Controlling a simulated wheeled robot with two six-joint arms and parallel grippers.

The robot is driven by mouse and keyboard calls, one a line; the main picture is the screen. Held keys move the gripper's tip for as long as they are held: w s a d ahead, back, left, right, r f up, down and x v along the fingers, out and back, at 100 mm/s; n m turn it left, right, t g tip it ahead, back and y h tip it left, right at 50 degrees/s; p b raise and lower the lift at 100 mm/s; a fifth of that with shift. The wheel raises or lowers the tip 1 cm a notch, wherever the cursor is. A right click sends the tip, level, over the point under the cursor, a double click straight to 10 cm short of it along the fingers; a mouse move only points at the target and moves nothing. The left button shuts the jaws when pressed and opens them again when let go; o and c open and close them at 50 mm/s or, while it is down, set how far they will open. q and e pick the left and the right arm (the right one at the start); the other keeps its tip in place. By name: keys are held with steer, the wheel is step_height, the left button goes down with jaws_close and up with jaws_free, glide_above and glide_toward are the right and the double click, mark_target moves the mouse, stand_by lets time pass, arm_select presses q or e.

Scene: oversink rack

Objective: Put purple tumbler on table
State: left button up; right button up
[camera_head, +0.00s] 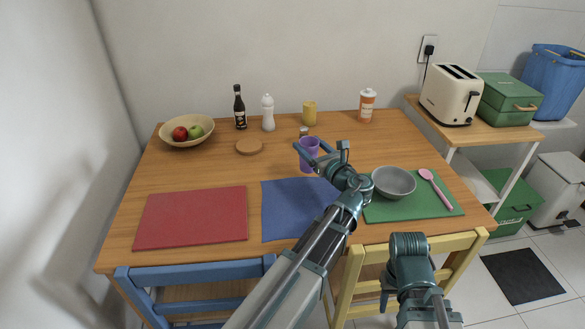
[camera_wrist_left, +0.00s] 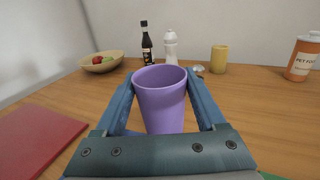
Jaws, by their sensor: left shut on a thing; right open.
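The purple tumbler (camera_head: 309,157) is upright at the middle of the wooden table, by the back edge of the blue mat. My left gripper (camera_head: 322,156) is shut on it, with a finger on each side. In the left wrist view the tumbler (camera_wrist_left: 162,100) stands between the two blue fingers of my left gripper (camera_wrist_left: 160,100), its open rim up. Its base is hidden there, and I cannot tell whether it touches the table (camera_head: 215,168). Part of my right arm shows at the lower right in the head view, but its gripper fingers cannot be made out.
A blue mat (camera_head: 290,210) lies in front of the tumbler, with a red mat (camera_head: 192,218) to the left. A grey bowl (camera_head: 394,182) and pink spoon (camera_head: 436,188) are on a green mat to the right. A brown coaster (camera_head: 249,147) lies behind left. Bottles stand along the back.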

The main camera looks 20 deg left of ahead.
arm_select(q)
steer(key=w+a+f+b, duration=0.1)
steer(key=w+a, duration=0.1)
steer(key=a, duration=1.4)
steer(key=shift+f, duration=0.25)
steer(key=shift+w+f+b, duration=0.1)
steer(key=shift+b, duration=0.25)
step_height(320, 180, down, 3)
steer(key=b, duration=0.3)
steer(key=shift+d+f, duration=0.1)
steer(key=shift+f, duration=0.05)
steer(key=shift+f+b, duration=0.2)
steer(key=shift+b, duration=0.15)
steer(key=o, duration=1.3)
steer(key=shift+r, duration=0.1)
steer(key=shift+r+p, duration=0.2)
steer(key=shift+p, duration=0.1)
steer(key=v, duration=1.2)
